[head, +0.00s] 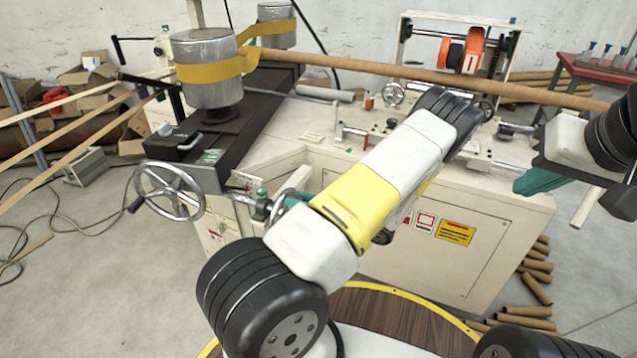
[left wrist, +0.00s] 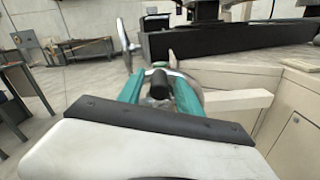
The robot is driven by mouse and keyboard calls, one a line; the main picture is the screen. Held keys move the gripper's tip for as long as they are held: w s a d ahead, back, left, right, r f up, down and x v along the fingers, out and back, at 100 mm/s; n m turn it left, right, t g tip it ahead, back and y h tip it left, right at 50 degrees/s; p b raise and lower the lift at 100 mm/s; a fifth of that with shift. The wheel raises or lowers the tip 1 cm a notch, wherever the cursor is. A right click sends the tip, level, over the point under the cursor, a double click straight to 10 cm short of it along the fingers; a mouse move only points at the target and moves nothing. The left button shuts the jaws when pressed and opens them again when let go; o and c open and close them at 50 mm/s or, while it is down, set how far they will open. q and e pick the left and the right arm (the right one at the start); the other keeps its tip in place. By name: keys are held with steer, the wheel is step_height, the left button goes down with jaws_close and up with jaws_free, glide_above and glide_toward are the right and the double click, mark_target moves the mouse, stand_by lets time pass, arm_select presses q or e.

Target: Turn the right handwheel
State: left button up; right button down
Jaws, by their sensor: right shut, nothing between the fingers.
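The right handwheel (head: 292,183) is on the machine's near left side. In the head view it is mostly hidden behind my left arm. My left gripper (head: 284,203) is at this wheel, only a bit of its teal fingers showing. In the left wrist view the two teal fingers (left wrist: 158,88) stand apart, one on each side of a black handle (left wrist: 158,86). Whether they touch the handle I cannot tell. Part of the pale wheel (left wrist: 172,60) shows behind them. My right gripper (head: 530,183) is shut and empty, off the machine's right end.
Another handwheel (head: 170,192) with a black handle is just to the left. The cream machine body (head: 465,255) fills the middle. A long brown tube (head: 400,74) crosses above it. Cardboard tubes (head: 537,285) lie on the floor at right. The floor at left has loose hoses.

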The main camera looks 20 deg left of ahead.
arm_select(q)
jaws_close()
stand_by(1.2)
